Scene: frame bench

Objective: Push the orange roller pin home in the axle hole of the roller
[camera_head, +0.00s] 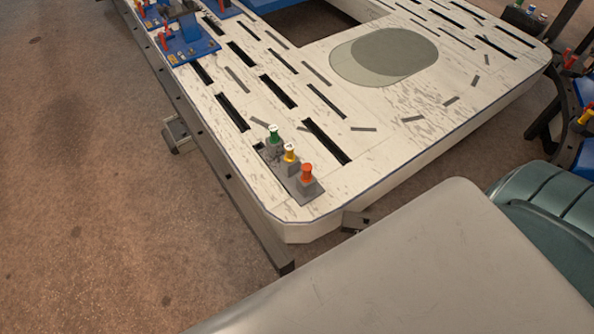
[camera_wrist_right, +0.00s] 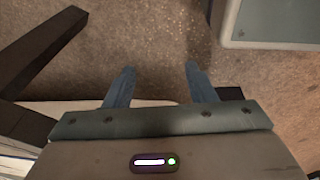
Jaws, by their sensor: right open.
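An orange pin (camera_head: 306,174) stands upright in a grey block at the near corner of the white bench (camera_head: 375,130) in the head view. A yellow pin (camera_head: 289,153) and a green pin (camera_head: 274,135) stand in a row behind it. I cannot make out which part is the roller or its axle hole. My right gripper (camera_wrist_right: 158,72) shows in the right wrist view, open and empty, with carpet floor beyond its fingers. The left gripper is in neither view.
Blue fixtures (camera_head: 187,42) stand at the bench's far left edge. The bench top has several dark slots and a grey-green oval patch (camera_head: 384,56). More blue fixtures and coloured pins stand at the right edge. Brown carpet (camera_head: 90,200) lies open to the left.

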